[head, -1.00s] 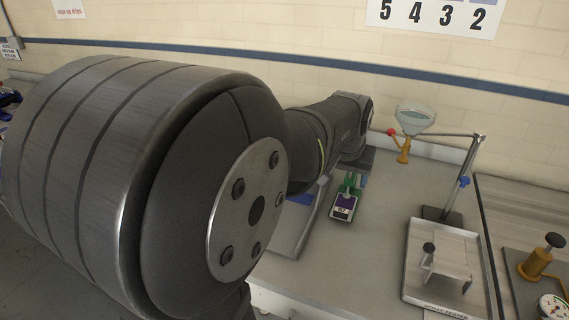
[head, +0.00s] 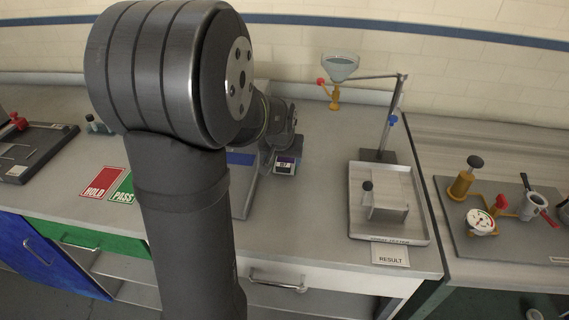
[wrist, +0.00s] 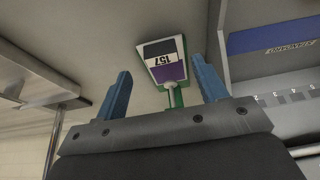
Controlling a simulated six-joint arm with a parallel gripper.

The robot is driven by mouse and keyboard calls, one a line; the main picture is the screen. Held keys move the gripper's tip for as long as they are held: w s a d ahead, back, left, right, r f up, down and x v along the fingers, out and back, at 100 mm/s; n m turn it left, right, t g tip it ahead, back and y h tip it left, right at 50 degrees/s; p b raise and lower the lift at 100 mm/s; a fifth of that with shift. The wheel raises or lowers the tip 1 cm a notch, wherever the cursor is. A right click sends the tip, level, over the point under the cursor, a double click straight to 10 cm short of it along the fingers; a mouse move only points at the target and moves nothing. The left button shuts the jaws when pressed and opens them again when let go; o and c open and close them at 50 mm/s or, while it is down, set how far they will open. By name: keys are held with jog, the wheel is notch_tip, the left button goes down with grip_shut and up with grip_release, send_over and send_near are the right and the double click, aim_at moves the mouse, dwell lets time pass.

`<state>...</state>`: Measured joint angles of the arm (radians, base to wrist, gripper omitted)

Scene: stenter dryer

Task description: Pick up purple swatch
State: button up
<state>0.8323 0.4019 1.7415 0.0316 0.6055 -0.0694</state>
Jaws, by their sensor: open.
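The purple swatch (wrist: 171,73) shows in the wrist view as a purple patch on a small card with a green edge, a white label reading 157, a black end and a green stem with a pale knob. My gripper (wrist: 161,65) is open, its two blue fingers on either side of the stem end, with nothing between them held. Whether the fingers touch it I cannot tell. In the head view the swatch (head: 286,166) lies on the grey bench, partly hidden by my arm; the fingers are not clear there.
A metal spray tester tray (head: 420,228) with a stand and funnel (head: 341,67) is to the right. Red HOLD (head: 102,183) and green PASS (head: 123,188) cards lie left. Bench front between is clear.

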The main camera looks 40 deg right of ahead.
aim_at(283, 166)
jog(key=shift+x, duration=1.85)
jog(key=shift+a, duration=0.15)
jog(key=c, duration=1.2)
jog(key=shift+o, duration=0.2)
jog(key=shift+r, duration=0.85)
jog(key=s+a, duration=2.2)
jog(key=w+a+r, duration=0.1)
jog(key=w+r, duration=0.2)
jog(key=w, duration=0.9)
jog(key=w+a+r, duration=0.1)
jog(key=w+r, duration=0.1)
jog(key=w, duration=0.9)
jog(key=w+a+f, duration=0.1)
jog(key=w+a, duration=1.8)
jog(key=shift+w+a, duration=0.2)
